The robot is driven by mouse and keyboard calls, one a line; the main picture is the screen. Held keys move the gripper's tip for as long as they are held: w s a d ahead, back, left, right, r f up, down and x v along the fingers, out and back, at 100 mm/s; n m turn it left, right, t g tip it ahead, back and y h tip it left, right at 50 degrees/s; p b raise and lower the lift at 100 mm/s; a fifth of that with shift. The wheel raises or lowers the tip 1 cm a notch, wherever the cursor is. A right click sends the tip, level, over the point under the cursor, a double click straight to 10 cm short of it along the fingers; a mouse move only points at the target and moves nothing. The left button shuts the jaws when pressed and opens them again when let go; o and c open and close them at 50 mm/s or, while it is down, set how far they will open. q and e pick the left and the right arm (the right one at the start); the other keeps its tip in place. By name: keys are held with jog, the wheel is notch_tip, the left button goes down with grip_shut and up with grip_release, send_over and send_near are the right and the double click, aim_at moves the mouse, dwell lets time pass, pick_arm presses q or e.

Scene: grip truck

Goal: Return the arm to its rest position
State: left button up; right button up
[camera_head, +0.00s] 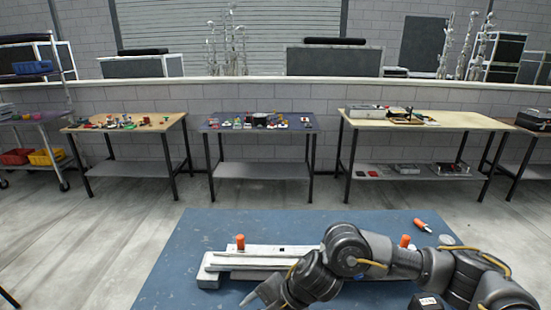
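My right arm (375,255) comes in from the lower right and reaches left across the blue table, bent at its joints. Its far end, with my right gripper (250,297), points down and left at the bottom of the view, in front of the table's near part. The fingers are too small and partly cut off, so I cannot tell their opening. My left gripper and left arm are not in view.
On the blue table (180,270) lies a long white rail-like fixture (225,262) with an orange knob (240,241), partly hidden by my arm. An orange-handled tool (422,225) lies at right. Several workbenches with small items stand along the back wall; the floor between is clear.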

jog(key=s+a+r+m+t+y, duration=0.3)
jog(key=a+m+t+y, duration=0.2)
jog(key=a+m, duration=0.15)
jog(key=s+d+f+m+t+h, duration=0.1)
jog(key=d+f+m+t+h, duration=0.15)
jog(key=d+m, duration=0.4)
jog(key=d+f+m+t+h, duration=0.1)
jog(key=d+f+m+h, duration=0.3)
jog(key=d+m, duration=0.3)
jog(key=s+d+f+m+g+h, duration=0.3)
jog(key=s+d+f, duration=0.2)
jog(key=s+d, duration=0.45)
jog(key=s+d+f+m+g+h, duration=0.2)
jog(key=s+d+f+m, duration=0.25)
jog(key=s+d, duration=0.5)
notch_tip(320, 180, down, 25)
jog(key=d+g, duration=0.1)
jog(key=g, duration=0.1)
jog(key=s+d+f+g, duration=0.1)
jog(key=s+d+f, duration=0.2)
jog(key=s+f, duration=1.4)
jog(key=shift+d+f+n+h, duration=0.25)
jog(key=shift+n+h, duration=0.1)
jog(key=shift+n, duration=0.1)
